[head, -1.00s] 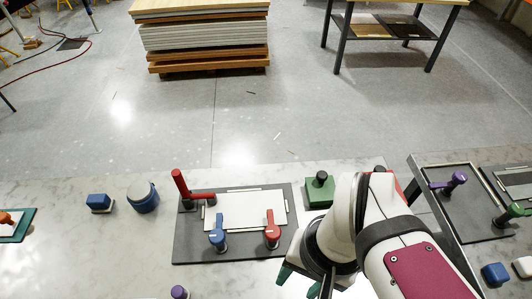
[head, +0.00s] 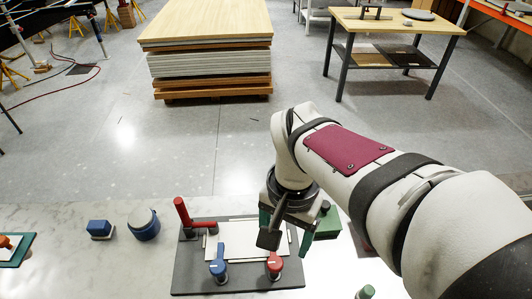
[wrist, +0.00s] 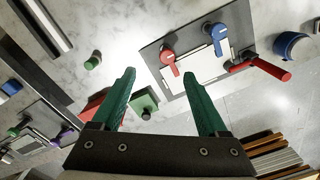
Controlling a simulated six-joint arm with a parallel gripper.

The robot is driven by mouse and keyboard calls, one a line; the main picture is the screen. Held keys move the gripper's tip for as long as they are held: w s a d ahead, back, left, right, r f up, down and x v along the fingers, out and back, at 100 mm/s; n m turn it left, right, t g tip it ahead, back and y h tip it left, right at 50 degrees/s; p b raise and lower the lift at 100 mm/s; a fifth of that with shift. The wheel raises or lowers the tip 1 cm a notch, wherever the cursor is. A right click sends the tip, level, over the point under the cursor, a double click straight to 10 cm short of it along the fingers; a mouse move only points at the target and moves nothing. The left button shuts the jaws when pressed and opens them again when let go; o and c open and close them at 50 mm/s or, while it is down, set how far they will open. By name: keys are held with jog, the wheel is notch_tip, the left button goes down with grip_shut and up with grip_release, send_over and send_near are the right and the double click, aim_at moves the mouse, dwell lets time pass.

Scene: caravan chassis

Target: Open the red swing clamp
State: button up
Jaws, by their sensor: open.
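A short red clamp (head: 274,262) stands at the front right of a dark board (head: 190,276), its arm reaching back over a white sheet (head: 238,235). It also shows in the wrist view (wrist: 169,58). A blue clamp (head: 218,262) of the same shape stands to its left. A larger red lever (head: 182,212) sits at the board's back left, one part standing up. I cannot tell which red one the task names. My gripper (head: 287,234), with green fingers, is open and empty above the board's right part; it also shows in the wrist view (wrist: 158,76). It appears apart from the clamps.
A green block with a dark knob (wrist: 144,103) lies right of the board, partly hidden by my gripper in the head view. A blue block (head: 100,229) and a blue round item (head: 144,225) stand left. A green knob (head: 366,292) is at the front right.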

aim_at(275, 262)
jog(key=w+f, duration=0.1)
jog(key=f, duration=0.4)
jog(key=w+f, duration=0.1)
jog(key=f, duration=0.4)
jog(key=w+a+f, duration=0.1)
jog(key=f, duration=0.5)
grip_shut()
dwell(0.8)
